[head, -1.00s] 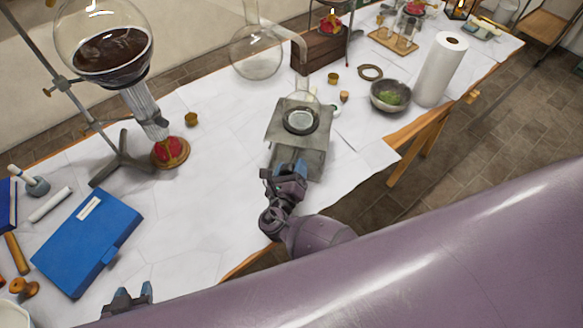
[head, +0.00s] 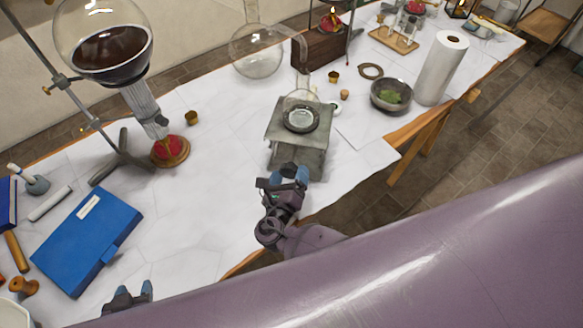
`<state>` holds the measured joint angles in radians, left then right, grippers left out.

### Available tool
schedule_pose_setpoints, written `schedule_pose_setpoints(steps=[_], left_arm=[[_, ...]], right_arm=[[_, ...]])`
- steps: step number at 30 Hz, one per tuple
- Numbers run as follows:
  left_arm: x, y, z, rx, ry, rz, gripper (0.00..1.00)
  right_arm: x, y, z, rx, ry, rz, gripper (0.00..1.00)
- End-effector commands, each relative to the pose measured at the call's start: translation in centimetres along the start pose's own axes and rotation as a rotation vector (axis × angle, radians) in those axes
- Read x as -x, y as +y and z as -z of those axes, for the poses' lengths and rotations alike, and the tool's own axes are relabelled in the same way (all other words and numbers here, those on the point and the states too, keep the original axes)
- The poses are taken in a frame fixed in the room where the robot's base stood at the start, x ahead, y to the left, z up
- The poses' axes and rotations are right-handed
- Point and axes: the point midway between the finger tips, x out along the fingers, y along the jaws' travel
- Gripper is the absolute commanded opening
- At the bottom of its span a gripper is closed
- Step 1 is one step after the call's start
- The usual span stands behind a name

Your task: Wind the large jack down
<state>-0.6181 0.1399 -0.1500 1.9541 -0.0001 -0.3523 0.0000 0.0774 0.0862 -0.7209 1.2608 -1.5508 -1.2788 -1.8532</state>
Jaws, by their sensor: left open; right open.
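The large jack (head: 283,133) is a grey metal stand with a square top plate, near the table's front edge in the head view. The jack's winding knob cannot be made out. My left gripper (head: 130,293) is open and empty at the lower left, far from the jack.
A large flask of dark liquid (head: 112,52) hangs on a stand over a red burner (head: 170,151) at left. A bowl (head: 391,96) and paper roll (head: 441,68) stand right. White sheeting between book and jack is clear.

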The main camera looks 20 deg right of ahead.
Motion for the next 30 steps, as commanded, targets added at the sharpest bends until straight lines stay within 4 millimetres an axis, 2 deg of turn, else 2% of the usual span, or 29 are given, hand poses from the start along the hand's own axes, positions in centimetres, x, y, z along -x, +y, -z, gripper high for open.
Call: schedule_pose_setpoints(steps=[6,12,18,30], left_arm=[[-0.2,0.0,-0.1,0.0,0.004,0.0,0.47],[-0.4,0.1,0.0,-0.001,0.01,0.0,0.47],[-0.4,0.1,0.2,-0.001,0.015,0.0,0.47],[-0.4,0.1,0.2,-0.001,0.013,0.0,0.47]], right_arm=[[4.2,0.1,0.1,-0.001,0.003,-0.001,0.81],[6.8,0.0,0.0,0.0,0.001,0.0,0.81],[7.9,0.0,0.0,0.001,0.0,0.001,0.81],[7.9,0.0,0.0,0.0,0.0,0.001,0.81]])
